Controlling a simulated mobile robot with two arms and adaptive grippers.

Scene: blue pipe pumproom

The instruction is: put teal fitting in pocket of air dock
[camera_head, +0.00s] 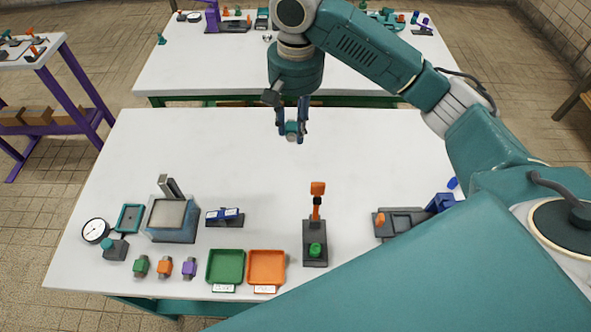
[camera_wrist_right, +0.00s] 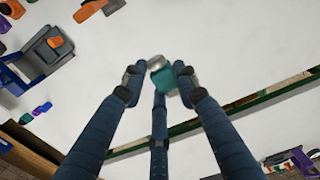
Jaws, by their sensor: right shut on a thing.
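The teal fitting (camera_head: 291,128) is held between the fingertips of my right gripper (camera_head: 291,124), above the white table and away from its fixtures. In the wrist view the teal fitting (camera_wrist_right: 168,80) shows a pale metallic end and a teal body between the fingers (camera_wrist_right: 158,84). A grey fixture with a recess, an orange knob and a blue block (camera_head: 402,223) stands at the table's right; it may be the air dock, but I cannot tell for sure. It also shows in the wrist view (camera_wrist_right: 42,52). My left gripper is not in view.
A grey stand with a green button and orange lever (camera_head: 315,243) is at the front middle. Green (camera_head: 225,267) and orange (camera_head: 267,267) trays, several small fittings, a gauge (camera_head: 95,230) and a boxy device (camera_head: 172,218) are to the left. The table's middle is clear.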

